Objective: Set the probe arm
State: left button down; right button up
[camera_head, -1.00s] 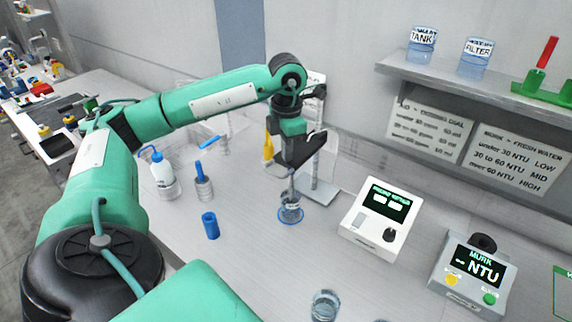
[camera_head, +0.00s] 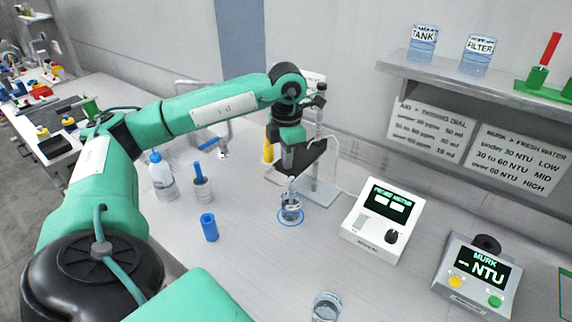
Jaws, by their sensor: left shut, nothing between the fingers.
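The probe stand has a grey base plate (camera_head: 322,193) and an upright post (camera_head: 319,125), partly hidden by my left arm. A dark probe arm (camera_head: 312,156) reaches from the post toward a small glass beaker (camera_head: 291,214), which stands on a blue ring mark. A thin pale probe (camera_head: 291,187) hangs down at the beaker's mouth; its tip appears to be inside the glass. My left gripper (camera_head: 288,165) is shut and empty, pointing down over the probe arm; I cannot tell whether they touch. My right gripper is out of view.
The probe meter (camera_head: 372,236) and murk meter (camera_head: 463,289) stand to the right. A wash bottle (camera_head: 162,180), a blue-handled brush (camera_head: 202,188) and a blue cylinder (camera_head: 209,227) stand left. Another glass (camera_head: 326,306) is at the front. A shelf (camera_head: 450,83) overhangs the right side.

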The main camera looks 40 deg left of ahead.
pick_arm(q)
jog(key=shift+f+b, duration=0.4)
jog(key=shift+f, duration=0.2)
jog(key=shift+r+p, duration=2.65)
jog(key=shift+r, duration=1.4)
